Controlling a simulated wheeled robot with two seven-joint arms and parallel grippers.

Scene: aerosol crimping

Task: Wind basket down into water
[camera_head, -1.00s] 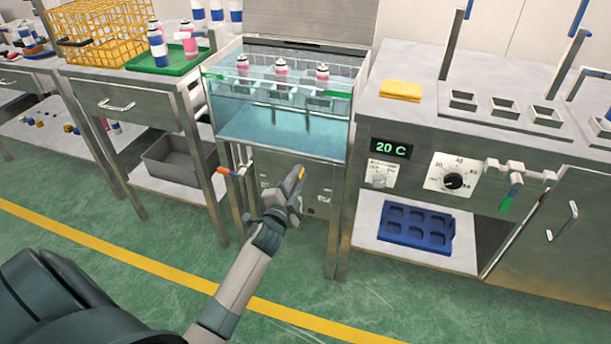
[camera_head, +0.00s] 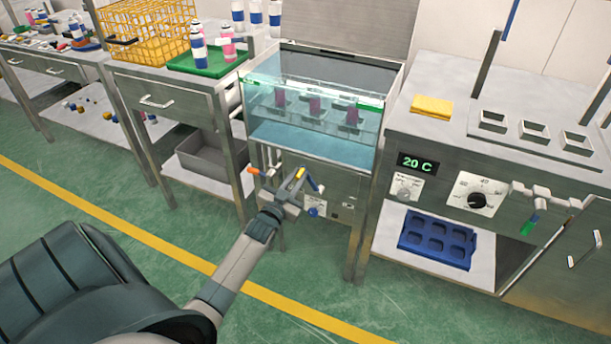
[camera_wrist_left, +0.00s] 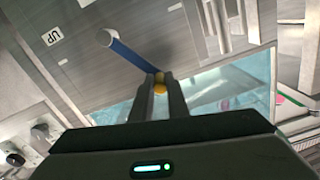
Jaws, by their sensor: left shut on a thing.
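The glass-walled water tank (camera_head: 312,150) stands in the middle of the head view. My left gripper (camera_head: 297,181) is at the tank's front panel, below the glass. It is shut on the yellow knob (camera_wrist_left: 160,88) of a crank with a blue arm (camera_wrist_left: 130,54). In the left wrist view the knob sits between the two fingers (camera_wrist_left: 160,80). My right gripper is not in view.
A lever with an orange grip (camera_head: 256,171) sits just left of my left gripper. A table with a green tray (camera_head: 208,62) and yellow wire basket (camera_head: 150,32) stands left. A bench with a 20 C display (camera_head: 417,164) and dial stands right. Green floor is open in front.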

